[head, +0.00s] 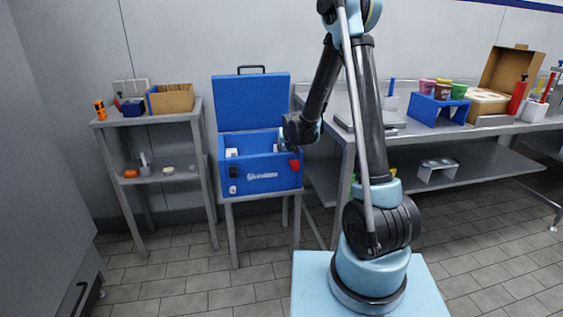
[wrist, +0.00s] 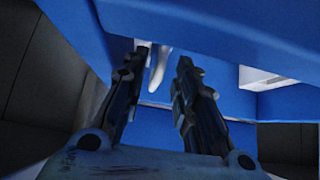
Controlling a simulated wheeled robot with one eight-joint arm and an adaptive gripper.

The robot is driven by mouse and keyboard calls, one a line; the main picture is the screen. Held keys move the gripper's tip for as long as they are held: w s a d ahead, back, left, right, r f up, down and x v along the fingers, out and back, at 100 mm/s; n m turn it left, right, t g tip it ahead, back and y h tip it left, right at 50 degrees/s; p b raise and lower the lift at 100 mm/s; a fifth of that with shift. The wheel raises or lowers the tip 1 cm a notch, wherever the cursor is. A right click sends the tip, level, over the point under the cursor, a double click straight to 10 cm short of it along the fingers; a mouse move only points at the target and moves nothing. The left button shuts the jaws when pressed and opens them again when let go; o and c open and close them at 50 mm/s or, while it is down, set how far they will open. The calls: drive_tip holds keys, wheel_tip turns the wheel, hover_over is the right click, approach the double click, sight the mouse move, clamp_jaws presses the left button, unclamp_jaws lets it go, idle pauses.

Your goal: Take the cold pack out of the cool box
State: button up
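The blue cool box (head: 262,176) stands on a metal stand with its lid (head: 252,102) raised. My gripper reaches into the right side of the box; its fingers are hard to make out in the head view. In the wrist view my gripper (wrist: 162,62) is open, its two dark fingers apart inside blue walls. A narrow whitish object (wrist: 157,72) shows beyond and between the fingertips, nearer the left finger. I cannot tell whether it is the cold pack or whether a finger touches it. Another white piece (head: 231,153) shows at the box's left inside.
The raised lid stands behind the opening. A metal shelf (head: 150,120) with a cardboard box (head: 172,99) is on the left. A long workbench (head: 450,128) with cups, a blue stand (head: 437,108) and an open carton is on the right. The floor before the cool box is clear.

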drive_tip(key=shift+x, duration=2.65)
drive_tip(key=shift+w+r, duration=0.1)
drive_tip(key=shift+r, duration=0.15)
drive_tip(key=shift+c, duration=0.6)
clamp_jaws()
